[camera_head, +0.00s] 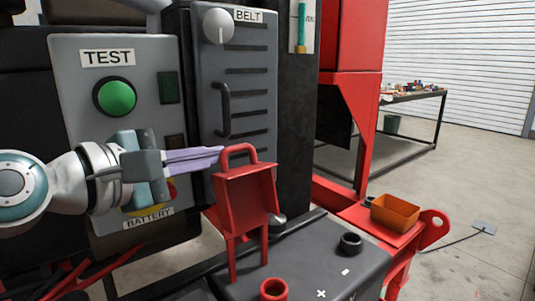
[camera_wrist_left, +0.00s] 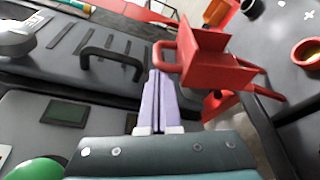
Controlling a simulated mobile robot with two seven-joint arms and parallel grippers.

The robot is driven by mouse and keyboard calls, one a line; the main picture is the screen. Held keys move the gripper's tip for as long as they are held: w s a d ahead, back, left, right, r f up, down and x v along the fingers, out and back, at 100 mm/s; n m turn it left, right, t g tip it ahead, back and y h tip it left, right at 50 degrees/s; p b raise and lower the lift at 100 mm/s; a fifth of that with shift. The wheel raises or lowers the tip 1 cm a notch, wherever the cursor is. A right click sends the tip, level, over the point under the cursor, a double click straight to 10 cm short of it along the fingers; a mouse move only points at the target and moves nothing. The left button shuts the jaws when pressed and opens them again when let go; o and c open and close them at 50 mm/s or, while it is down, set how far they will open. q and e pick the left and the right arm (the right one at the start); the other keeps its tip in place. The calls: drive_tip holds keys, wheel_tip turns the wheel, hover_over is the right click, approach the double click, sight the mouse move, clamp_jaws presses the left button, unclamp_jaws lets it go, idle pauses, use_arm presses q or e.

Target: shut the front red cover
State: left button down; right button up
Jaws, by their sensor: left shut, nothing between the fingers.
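The red cover (camera_head: 246,200) stands raised, nearly upright, on red legs at the edge of the black battery box (camera_head: 305,262). Its loop handle (camera_head: 238,150) is at the top. In the left wrist view the red cover (camera_wrist_left: 203,58) lies just beyond and right of the fingertips. My left gripper (camera_head: 220,156) comes in from the left, its pale purple fingers shut and empty. In the left wrist view, the left gripper (camera_wrist_left: 158,76) ends close to the handle; I cannot tell whether they touch. My right gripper is not in view.
A red ring post (camera_head: 273,289) and a black ring post (camera_head: 350,243) sit on the battery box. Behind are the grey TEST panel with a green button (camera_head: 117,97) and the BELT panel with a black handle (camera_head: 223,109). An orange tray (camera_head: 395,213) stands at right.

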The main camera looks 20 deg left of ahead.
use_arm(q)
drive_tip(key=shift+s+d+r+m+t+p, duration=0.25)
drive_tip(key=shift+s+d+m+p, duration=0.2)
drive_tip(key=shift+s+d+m, duration=0.3)
drive_tip(key=s+d+f+m+t+h+b, duration=0.1)
drive_tip(key=s+d+f+m+b, duration=0.1)
drive_tip(key=d+f+m+b, duration=0.1)
drive_tip(key=s+d+f+m+t+h+b, duration=0.1)
drive_tip(key=s+d+f+m+b, duration=0.2)
drive_tip(key=m, duration=0.4)
drive_tip(key=s+d+f+m+t+h+b, duration=0.1)
drive_tip(key=s+d+f+m+b, duration=0.2)
drive_tip(key=d+f+m+b, duration=0.1)
drive_tip(key=shift+s+d+f+m+h+b, duration=0.1)
drive_tip(key=shift+d+f+m+h+b, duration=0.15)
drive_tip(key=shift+f+m, duration=0.2)
drive_tip(key=shift+s+d+f+m+h+b, duration=0.15)
drive_tip(key=shift+d+f+m, duration=0.2)
drive_tip(key=shift+f, duration=0.2)
drive_tip(key=shift+f+b, duration=0.35)
drive_tip(key=shift+f, duration=0.3)
drive_tip(key=shift+f, duration=0.2)
